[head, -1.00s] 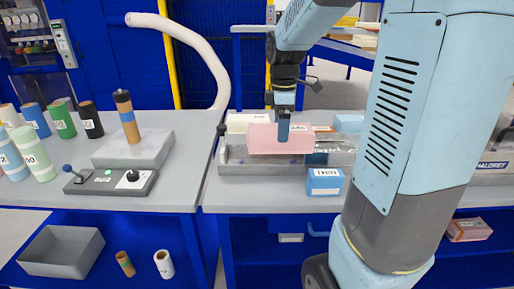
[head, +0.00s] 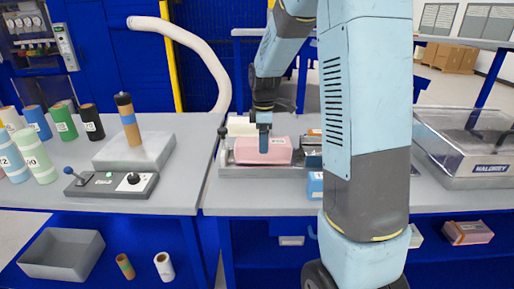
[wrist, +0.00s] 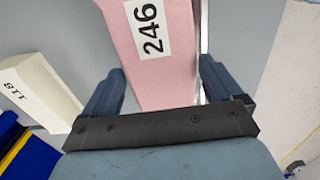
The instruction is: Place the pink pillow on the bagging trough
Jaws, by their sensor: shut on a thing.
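The pink pillow (head: 279,150), a long soft block, is at the left part of the bagging trough (head: 255,172), a grey metal tray on the right-hand bench. My gripper (head: 264,150) points down and is shut on the pillow. In the wrist view the pillow (wrist: 165,75), with a white label reading 246, lies between the two fingers of my gripper (wrist: 163,68). The pillow's lower edge is close to the trough's front wall; I cannot tell whether it rests on the floor inside. My arm hides the trough's right part.
A cream block (head: 241,126) stands behind the trough, and a blue block (head: 315,186) stands in front of it. A clear-lidded machine (head: 480,150) is at the right. A control box (head: 112,184) and several rolls are on the left bench.

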